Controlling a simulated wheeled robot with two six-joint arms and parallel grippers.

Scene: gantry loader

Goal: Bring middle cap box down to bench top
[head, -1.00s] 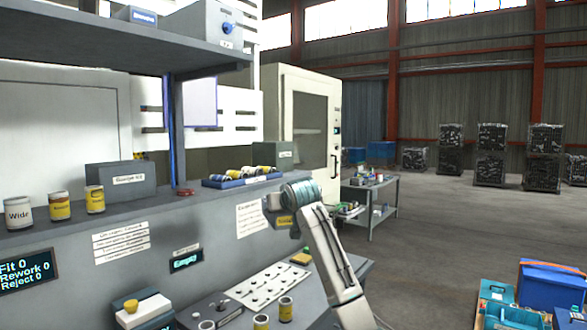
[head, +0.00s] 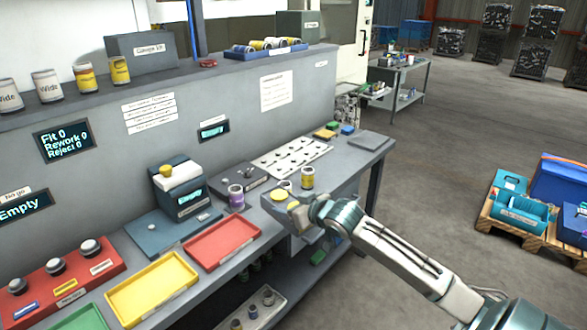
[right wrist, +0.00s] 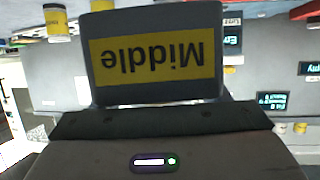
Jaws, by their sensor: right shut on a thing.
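The middle cap box is grey with a yellow "Middle" label, upside down in the right wrist view (right wrist: 152,55). In the head view it is small and partly covered by my gripper (head: 273,204). My right gripper (head: 299,212) is shut on the box and holds it at the front edge of the grey bench top (head: 345,160). I cannot tell whether the box touches the bench. My left gripper is not in view.
Yellow-labelled cans (head: 307,178) and a purple-banded can (head: 236,197) stand close to the box. A white dotted board (head: 290,157) lies behind. Red (head: 222,240) and yellow (head: 152,288) trays lie to the left. A raised shelf (head: 215,68) runs behind the bench.

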